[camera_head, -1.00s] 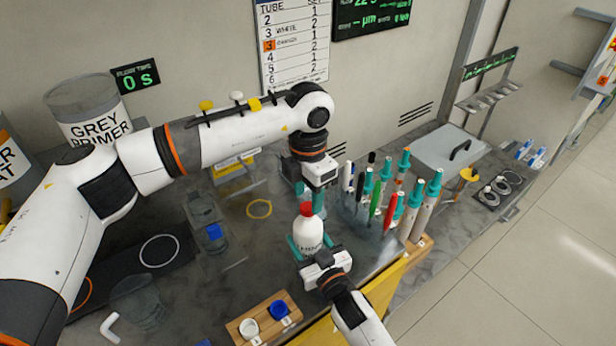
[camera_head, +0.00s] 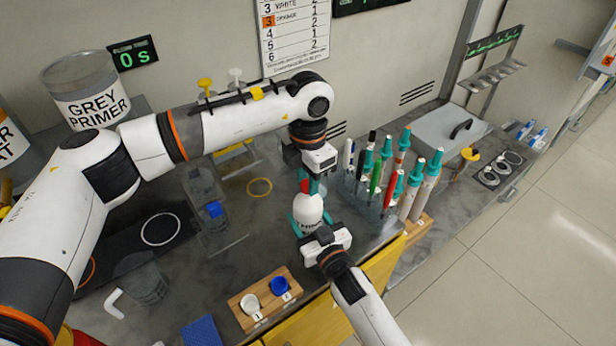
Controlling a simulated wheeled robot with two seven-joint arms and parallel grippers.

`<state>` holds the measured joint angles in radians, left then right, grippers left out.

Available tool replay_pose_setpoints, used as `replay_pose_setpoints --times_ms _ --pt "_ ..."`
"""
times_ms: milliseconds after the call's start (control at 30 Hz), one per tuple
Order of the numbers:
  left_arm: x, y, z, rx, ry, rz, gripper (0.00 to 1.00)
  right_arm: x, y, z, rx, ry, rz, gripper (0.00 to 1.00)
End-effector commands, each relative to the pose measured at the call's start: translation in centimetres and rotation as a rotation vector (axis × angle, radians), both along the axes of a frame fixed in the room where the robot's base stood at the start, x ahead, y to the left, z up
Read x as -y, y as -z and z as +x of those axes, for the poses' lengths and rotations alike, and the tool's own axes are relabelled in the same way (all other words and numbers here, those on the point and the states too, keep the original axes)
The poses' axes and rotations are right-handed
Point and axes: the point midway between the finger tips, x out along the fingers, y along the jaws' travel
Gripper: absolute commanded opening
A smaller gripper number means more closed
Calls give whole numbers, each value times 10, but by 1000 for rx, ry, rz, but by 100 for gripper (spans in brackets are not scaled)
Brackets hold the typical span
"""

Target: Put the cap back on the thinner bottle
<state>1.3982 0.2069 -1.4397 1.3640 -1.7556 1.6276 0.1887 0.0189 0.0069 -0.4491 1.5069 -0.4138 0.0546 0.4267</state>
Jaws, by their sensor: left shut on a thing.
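The thinner bottle (camera_head: 309,209) is white with a rounded top and stands upright near the bench's front edge. My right gripper (camera_head: 311,226) has its teal fingers on both sides of the bottle's body. The red cap (camera_head: 305,186) is at the top of the bottle, between the teal fingers of my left gripper (camera_head: 309,184), which points down from above and is shut on it. Whether the cap is seated on the neck or just above it is hard to tell. The bottle's lower part is hidden by my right gripper.
A rack of teal-capped tubes and pens (camera_head: 390,180) stands close to the right. A wooden block (camera_head: 240,312) with a white and a blue cup is in front left. A clear beaker (camera_head: 142,280) and a yellow ring (camera_head: 259,187) lie further left. A grey lidded box (camera_head: 447,128) is behind right.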

Motion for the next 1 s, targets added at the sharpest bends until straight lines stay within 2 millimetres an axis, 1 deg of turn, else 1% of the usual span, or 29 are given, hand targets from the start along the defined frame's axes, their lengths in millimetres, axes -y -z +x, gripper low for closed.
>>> replay_pose_setpoints --times_ms 67,100,233,500,633,767,1000 --pt "0 0 0 1 -1 1 0 0 0 0 0 0 0 0" --pt "0 0 0 1 -1 1 32 0 0 0 0 0 0 0" --pt "0 0 0 1 -2 1 53 0 0 0 0 0 0 0" --pt "0 -1 0 1 -2 1 53 0 0 0 0 0 0 0" --pt "0 -10 1 2 -2 -1 53 0 0 0 0 0 0 0" --pt "0 -32 1 5 -1 -2 53 0 0 0 0 0 0 0" --pt "0 -84 1 4 -2 -1 53 0 0 0 0 0 0 0"
